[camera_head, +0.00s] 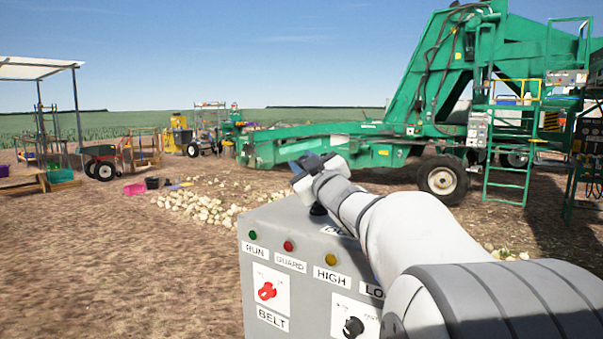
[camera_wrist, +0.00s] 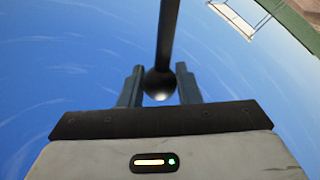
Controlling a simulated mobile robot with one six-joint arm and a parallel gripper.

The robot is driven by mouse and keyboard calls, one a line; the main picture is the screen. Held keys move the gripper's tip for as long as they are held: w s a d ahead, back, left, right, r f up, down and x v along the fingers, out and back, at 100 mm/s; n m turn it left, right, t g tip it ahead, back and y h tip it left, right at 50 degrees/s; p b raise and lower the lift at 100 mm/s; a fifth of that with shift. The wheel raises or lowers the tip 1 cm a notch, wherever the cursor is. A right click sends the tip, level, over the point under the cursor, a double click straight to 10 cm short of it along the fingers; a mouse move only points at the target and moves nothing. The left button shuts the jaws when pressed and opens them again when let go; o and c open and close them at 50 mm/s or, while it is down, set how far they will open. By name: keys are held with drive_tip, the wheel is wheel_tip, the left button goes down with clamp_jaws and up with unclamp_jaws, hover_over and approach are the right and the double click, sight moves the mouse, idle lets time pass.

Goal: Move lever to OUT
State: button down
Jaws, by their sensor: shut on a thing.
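The lever is a dark rod with a round black knob (camera_wrist: 160,84), seen close up in the wrist view. My gripper (camera_wrist: 159,76) has one finger on each side of the knob and is shut on it. In the head view my gripper (camera_head: 300,165) is above the far top edge of the grey control box (camera_head: 300,218). A small black part (camera_head: 318,209), perhaps the lever's base, shows on the box top beneath it. My arm hides much of the box top, and no OUT label can be read.
The box front carries a red knob (camera_head: 266,291) over a BELT label, a black knob (camera_head: 353,327) and several lamps. A green machine (camera_head: 440,120) stands behind at the right. Onions (camera_head: 200,208) lie on the ground. Bare soil at the left is open.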

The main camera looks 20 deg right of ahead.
drive_tip(key=shift+f, duration=0.15)
drive_tip(key=c, duration=1.1)
unclamp_jaws()
drive_tip(key=shift+w, duration=0.1)
drive_tip(key=s, duration=1.5)
drive_tip(key=shift+d+f, duration=0.3)
drive_tip(key=shift+s, duration=0.1)
